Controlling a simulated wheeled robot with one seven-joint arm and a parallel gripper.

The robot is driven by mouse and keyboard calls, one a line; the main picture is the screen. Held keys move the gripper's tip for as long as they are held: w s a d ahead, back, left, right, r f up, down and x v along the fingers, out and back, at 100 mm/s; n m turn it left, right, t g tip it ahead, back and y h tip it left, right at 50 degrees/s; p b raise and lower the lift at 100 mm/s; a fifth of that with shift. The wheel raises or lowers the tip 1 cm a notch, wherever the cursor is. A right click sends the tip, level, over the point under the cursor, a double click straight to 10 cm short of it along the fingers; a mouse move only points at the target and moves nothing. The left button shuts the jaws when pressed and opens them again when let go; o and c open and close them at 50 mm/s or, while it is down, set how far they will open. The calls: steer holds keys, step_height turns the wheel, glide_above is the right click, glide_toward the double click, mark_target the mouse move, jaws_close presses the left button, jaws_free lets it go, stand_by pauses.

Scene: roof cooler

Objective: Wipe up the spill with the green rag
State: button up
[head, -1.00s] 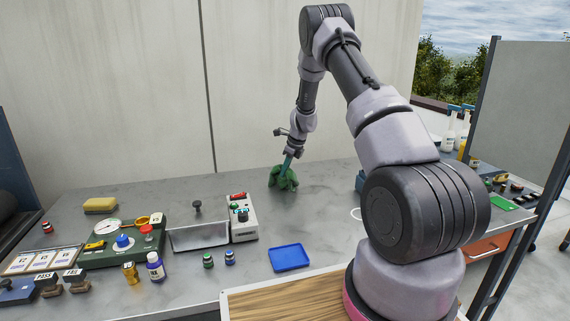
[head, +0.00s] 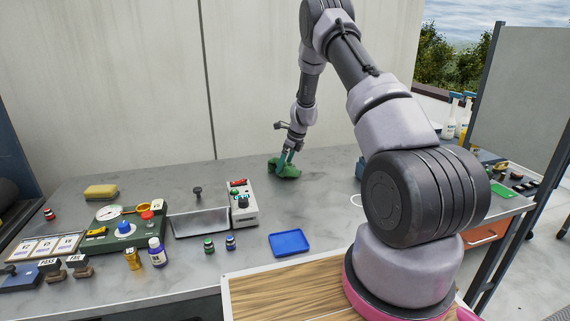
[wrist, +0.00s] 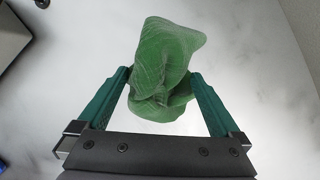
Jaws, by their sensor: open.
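The green rag (head: 285,168) lies crumpled on the grey worktop near the back wall. My gripper (head: 287,158) is down at the rag. In the wrist view the bunched rag (wrist: 165,65) sits between the two teal fingers of my gripper (wrist: 160,85). The fingers are open, one on either side of the rag, close to its lower part; I cannot tell whether they touch it. No spill can be made out; anything under the rag is hidden.
A white control box (head: 240,204) and a metal tray (head: 200,223) stand left of the rag. A blue tray (head: 289,243) lies nearer the front. A yellow sponge (head: 100,191) is at the far left. The worktop right of the box is mostly clear.

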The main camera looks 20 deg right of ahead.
steer(key=shift+f, duration=0.2)
steer(key=shift+f, duration=0.8)
jaws_close()
steer(key=shift+f, duration=0.1)
